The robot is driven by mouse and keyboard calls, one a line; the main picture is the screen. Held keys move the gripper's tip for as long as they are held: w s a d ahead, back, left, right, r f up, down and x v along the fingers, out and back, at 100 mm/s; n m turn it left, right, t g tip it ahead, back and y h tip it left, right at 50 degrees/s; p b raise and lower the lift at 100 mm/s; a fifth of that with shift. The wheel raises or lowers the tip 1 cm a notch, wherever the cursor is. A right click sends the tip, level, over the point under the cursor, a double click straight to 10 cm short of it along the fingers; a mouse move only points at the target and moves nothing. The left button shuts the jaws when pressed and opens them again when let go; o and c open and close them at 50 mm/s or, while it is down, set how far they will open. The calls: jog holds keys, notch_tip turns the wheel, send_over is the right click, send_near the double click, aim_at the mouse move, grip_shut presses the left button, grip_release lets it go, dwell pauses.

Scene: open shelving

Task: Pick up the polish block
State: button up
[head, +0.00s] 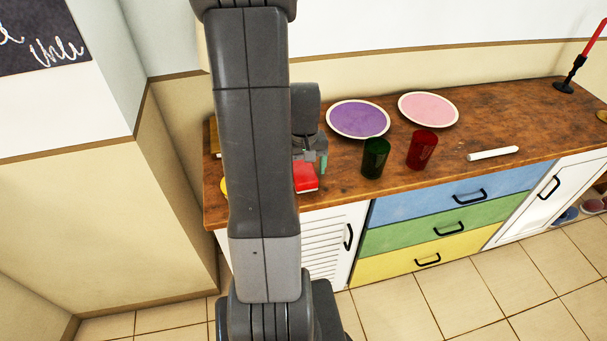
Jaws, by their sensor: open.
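A red block with a pale edge (306,177) lies on the wooden cabinet top (345,188), near its front left. It may be the polish block, but I cannot read any marking on it. My arm hides its left part. My gripper (312,164) is open, right at or just above the red block's back edge. I cannot tell whether a finger touches the block. The arm also hides part of the gripper.
A green cup (375,158) and a red cup (421,150) stand right of the gripper. Behind are a purple plate (358,119) and a pink plate (428,109). A white stick (493,153) lies farther right. A yellow object (223,187) is partly hidden at left.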

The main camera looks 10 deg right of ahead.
aim_at(303, 170)
jog(key=shift+f, duration=0.4)
jog(key=c, duration=1.1)
jog(key=shift+r, duration=0.1)
notch_tip(303, 170, up, 10)
